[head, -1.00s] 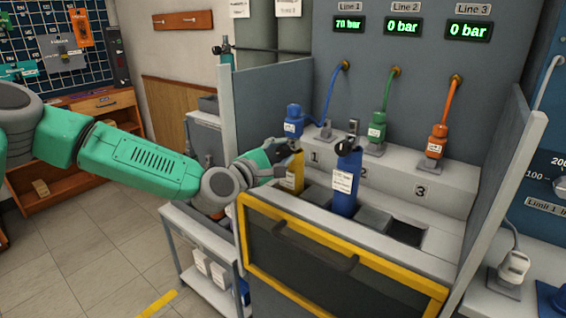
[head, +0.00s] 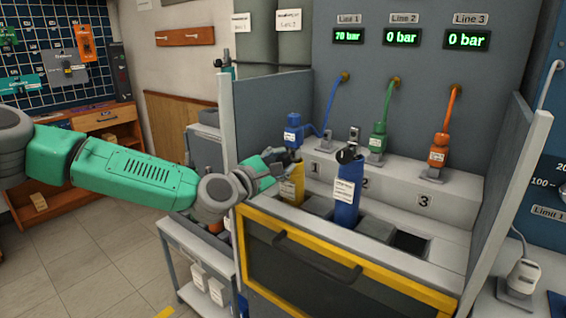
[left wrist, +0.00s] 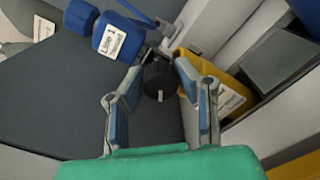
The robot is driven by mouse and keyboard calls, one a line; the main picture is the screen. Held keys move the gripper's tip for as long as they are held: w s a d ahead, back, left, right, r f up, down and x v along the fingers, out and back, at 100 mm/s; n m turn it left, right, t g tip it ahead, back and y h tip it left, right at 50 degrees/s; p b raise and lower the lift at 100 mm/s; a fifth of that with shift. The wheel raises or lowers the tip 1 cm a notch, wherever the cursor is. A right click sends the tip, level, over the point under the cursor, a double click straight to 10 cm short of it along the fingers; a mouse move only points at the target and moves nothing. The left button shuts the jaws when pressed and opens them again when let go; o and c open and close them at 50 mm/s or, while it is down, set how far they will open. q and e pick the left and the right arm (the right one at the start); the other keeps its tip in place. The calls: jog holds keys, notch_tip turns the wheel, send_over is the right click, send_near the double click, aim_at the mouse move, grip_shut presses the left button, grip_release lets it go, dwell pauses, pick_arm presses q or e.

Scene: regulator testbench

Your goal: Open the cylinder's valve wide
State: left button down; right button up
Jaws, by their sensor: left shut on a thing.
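A yellow cylinder (head: 292,187) stands in the slot by number 1 on the bench. It also shows in the left wrist view (left wrist: 212,72). A blue connector labelled Line 1 (head: 293,131) sits at its top, with a blue hose. The cylinder's black valve knob (left wrist: 159,80) lies between the fingers of my left gripper (left wrist: 152,75) in the left wrist view. My left gripper (head: 283,162) is shut on this knob at the cylinder's top. The Line 1 display (head: 348,37) reads 70 bar. My right gripper is not in view.
A blue cylinder (head: 346,193) with a black knob stands close to the right of the yellow one. Green (head: 378,133) and orange (head: 439,147) connectors sit on the ledge. Grey side panels (head: 262,110) and a yellow-framed front (head: 345,262) bound the bench.

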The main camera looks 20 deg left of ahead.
pick_arm(q)
jog(key=c, duration=1.2)
grip_release()
jog(key=shift+f, duration=0.45)
jog(key=shift+a, duration=0.1)
jog(key=shift+r, duration=0.1)
jog(key=shift+r, duration=0.15)
jog(key=v, duration=1.2)
jog(key=shift+w+a, duration=0.1)
